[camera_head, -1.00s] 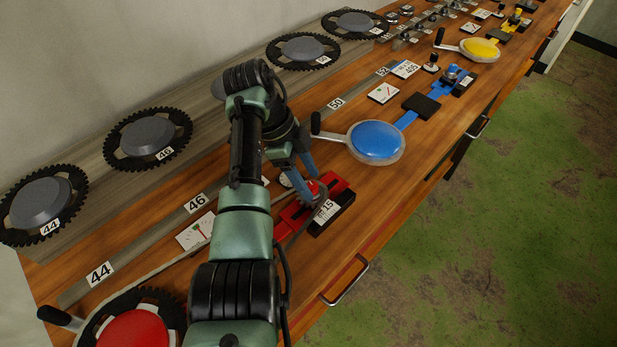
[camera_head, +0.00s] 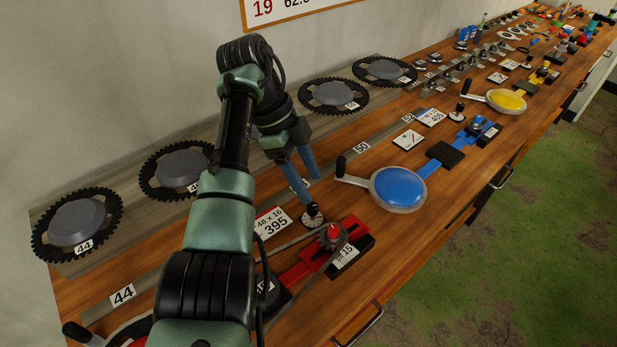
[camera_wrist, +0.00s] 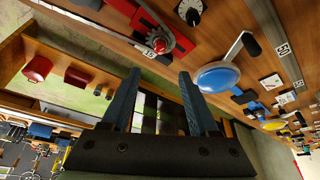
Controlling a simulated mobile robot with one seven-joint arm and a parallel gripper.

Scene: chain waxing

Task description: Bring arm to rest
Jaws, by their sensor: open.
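My gripper (camera_head: 303,183) is above the workbench (camera_head: 380,245), fingers pointing down, open and empty. In the wrist view its two blue-grey fingers (camera_wrist: 156,100) stand apart with nothing between them. Below and to the right in the head view is the red fixture (camera_head: 300,270) with a grey sprocket and red knob (camera_head: 334,232), labelled 15. The fixture also shows in the wrist view (camera_wrist: 142,22). A small black-and-silver dial knob (camera_head: 313,215) stands on the bench just below the fingertips in the picture; the gripper appears apart from it.
Chainrings (camera_head: 78,230) lie along the back ledge. A blue round disc with a crank (camera_head: 399,188) is right of the gripper, and a yellow one (camera_head: 506,101) is farther off. A white card reading 395 (camera_head: 272,222) lies nearby. Green floor (camera_head: 500,250) is open in front.

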